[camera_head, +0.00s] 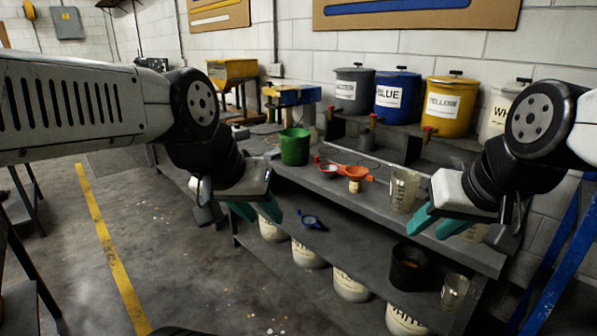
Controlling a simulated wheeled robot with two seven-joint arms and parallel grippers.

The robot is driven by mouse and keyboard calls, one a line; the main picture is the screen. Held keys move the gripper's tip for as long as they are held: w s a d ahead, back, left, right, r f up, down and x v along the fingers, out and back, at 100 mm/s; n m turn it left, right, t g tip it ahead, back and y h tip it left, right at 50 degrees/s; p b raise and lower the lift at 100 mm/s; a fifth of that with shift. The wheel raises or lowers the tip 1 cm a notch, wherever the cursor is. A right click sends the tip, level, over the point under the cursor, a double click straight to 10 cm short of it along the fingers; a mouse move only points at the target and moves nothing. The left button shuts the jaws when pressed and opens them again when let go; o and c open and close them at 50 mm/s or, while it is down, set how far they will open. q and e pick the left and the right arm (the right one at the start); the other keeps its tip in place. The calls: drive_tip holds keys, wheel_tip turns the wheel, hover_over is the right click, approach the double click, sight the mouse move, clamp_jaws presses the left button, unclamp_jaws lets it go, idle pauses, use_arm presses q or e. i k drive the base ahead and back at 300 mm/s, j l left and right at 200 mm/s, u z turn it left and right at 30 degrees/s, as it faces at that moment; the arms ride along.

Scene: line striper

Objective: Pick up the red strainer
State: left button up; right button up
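A small red strainer (328,170) with a pale inside lies on the upper grey bench top, just right of a green bucket (295,147). An orange strainer (355,172) sits right beside it, over a small cup; their handles lie close together. My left gripper (257,210) has teal fingers spread apart, empty, in front of the bench and to the left of the red strainer. My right gripper (436,223) is also open and empty, to the right of the strainers near the bench's front edge. Neither gripper touches a strainer.
A clear measuring cup (403,190) stands between the strainers and my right gripper. A blue strainer (311,221) and a black pot (410,267) are on the lower shelf. Labelled paint buckets (397,97) line the back. Open floor (180,255) lies at left.

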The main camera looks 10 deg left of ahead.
sight(328, 170)
drive_tip(key=u, duration=0.1)
drive_tip(key=i, duration=0.8)
drive_tip(key=i+u, duration=0.1)
drive_tip(key=u, duration=0.35)
drive_tip(key=l+u, duration=0.15)
drive_tip(key=u, duration=0.3)
drive_tip(key=i+l+u, duration=0.1)
drive_tip(key=u, duration=0.35)
drive_tip(key=l+u, duration=0.15)
drive_tip(key=l, duration=0.5)
drive_tip(key=i, duration=0.05)
